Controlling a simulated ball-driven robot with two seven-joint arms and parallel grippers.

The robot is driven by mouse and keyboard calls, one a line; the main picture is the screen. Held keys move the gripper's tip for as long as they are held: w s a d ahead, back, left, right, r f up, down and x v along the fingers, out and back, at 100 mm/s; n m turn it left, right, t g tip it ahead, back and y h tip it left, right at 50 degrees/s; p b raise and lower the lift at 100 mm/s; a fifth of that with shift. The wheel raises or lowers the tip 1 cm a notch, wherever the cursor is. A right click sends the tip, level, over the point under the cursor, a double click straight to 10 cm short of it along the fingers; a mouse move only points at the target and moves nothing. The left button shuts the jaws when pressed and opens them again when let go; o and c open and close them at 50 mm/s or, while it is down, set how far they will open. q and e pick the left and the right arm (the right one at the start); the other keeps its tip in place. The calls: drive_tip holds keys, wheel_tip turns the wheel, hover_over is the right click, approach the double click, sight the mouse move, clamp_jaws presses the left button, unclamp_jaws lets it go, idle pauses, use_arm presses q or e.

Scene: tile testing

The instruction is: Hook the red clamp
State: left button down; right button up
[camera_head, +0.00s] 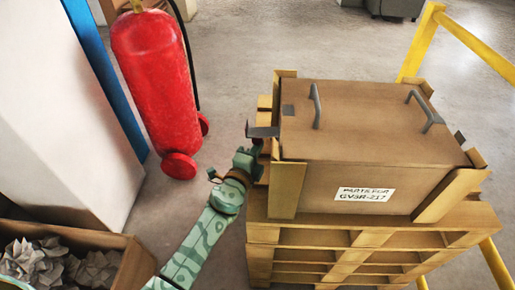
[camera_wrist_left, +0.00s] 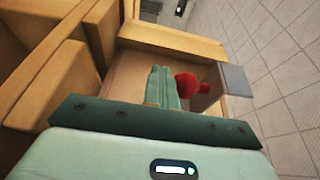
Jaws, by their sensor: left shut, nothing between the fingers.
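My left gripper (camera_head: 254,153) is at the left side of the wooden crate (camera_head: 350,180). In the left wrist view its two green fingers (camera_wrist_left: 162,72) are shut together with nothing between them. The red clamp (camera_wrist_left: 188,84) shows in the left wrist view as a rounded red piece just right of the fingers, against the crate's side. It looks very close to the fingers, but I cannot tell whether they touch. A grey metal plate (camera_wrist_left: 235,80) sits right beside the clamp. In the head view the clamp is mostly hidden by the gripper. My right gripper is not in view.
The crate stands on stacked wooden pallets (camera_head: 370,237). A red fire extinguisher (camera_head: 158,75) stands on the floor behind my left arm. A box of crumpled paper (camera_head: 110,245) is at the lower left. Yellow railings (camera_head: 420,42) are at the right.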

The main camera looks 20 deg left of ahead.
sight(248, 135)
use_arm(q)
drive_tip(key=shift+s+a+r+p, duration=0.1)
drive_tip(key=shift+a+r+p, duration=0.25)
drive_tip(key=shift+r+p, duration=0.3)
drive_tip(key=shift+s+a+r, duration=0.1)
drive_tip(key=shift+a+r, duration=0.3)
drive_tip(key=shift+r, duration=0.05)
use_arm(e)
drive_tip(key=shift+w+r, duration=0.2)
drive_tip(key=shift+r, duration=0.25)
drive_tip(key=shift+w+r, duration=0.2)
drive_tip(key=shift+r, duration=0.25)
use_arm(q)
drive_tip(key=shift+p, duration=0.3)
